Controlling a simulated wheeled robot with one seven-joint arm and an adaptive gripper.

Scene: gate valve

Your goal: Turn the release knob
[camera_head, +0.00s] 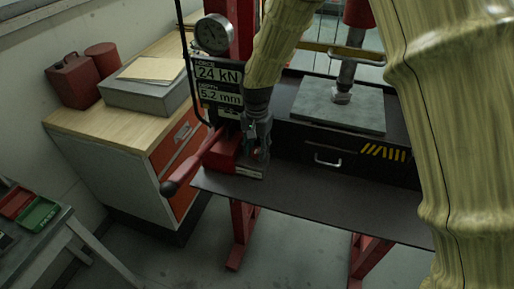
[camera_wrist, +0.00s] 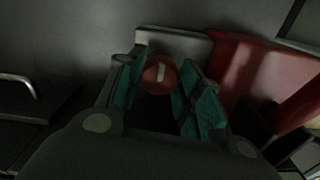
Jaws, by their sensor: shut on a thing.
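The release knob (camera_wrist: 159,75) is a round red knob with a pale bar mark on its face. In the wrist view it sits between the two teal finger pads of my gripper (camera_wrist: 158,100), which is shut on it. In the head view my gripper (camera_head: 257,150) reaches down to the red pump block (camera_head: 224,150) at the left end of the dark press table. The knob is mostly hidden there by my fingers. The pale bar on the knob stands nearly upright in the wrist view.
A red lever with a dark grip (camera_head: 190,170) sticks out left of the pump block. A gauge (camera_head: 214,34) and a display reading 24 kN and 5.2 mm (camera_head: 218,84) stand behind. A black drawer (camera_head: 335,157) with a handle is to the right. A wooden-topped cabinet (camera_head: 120,125) stands left.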

